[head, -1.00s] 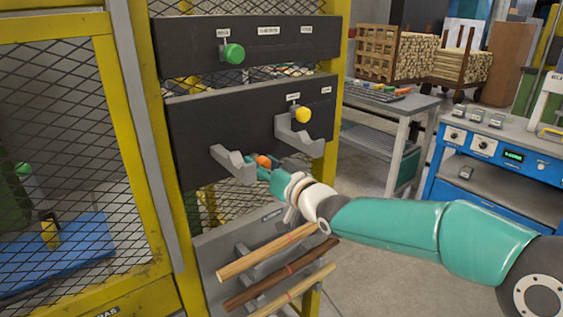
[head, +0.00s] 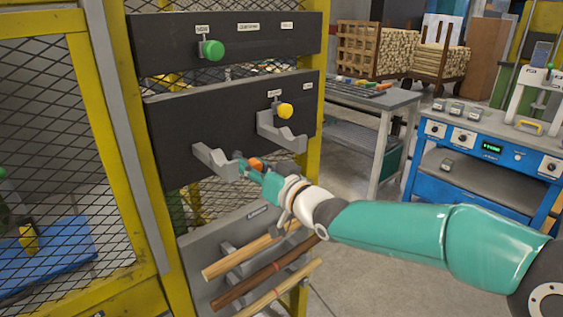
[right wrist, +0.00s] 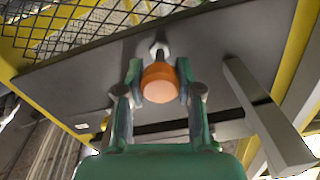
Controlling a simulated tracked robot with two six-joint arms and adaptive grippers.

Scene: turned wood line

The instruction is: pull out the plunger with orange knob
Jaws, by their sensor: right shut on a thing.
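The orange knob (right wrist: 160,84) sits between the two fingers of my right gripper in the right wrist view. A metal shaft (right wrist: 159,49) runs from it into the dark panel (right wrist: 90,82). My right gripper (head: 250,165) is shut on the orange knob, which shows partly in the head view (head: 256,163), between two grey brackets. A green knob (head: 212,50) is on the upper panel and a yellow knob (head: 285,111) on the middle panel. My left gripper is not in view.
Grey brackets (head: 215,160) stick out close to my right gripper. Wooden rods (head: 250,250) lie on a rack below my right arm. A yellow frame with mesh (head: 105,130) stands at left. A blue bench (head: 480,150) stands at right.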

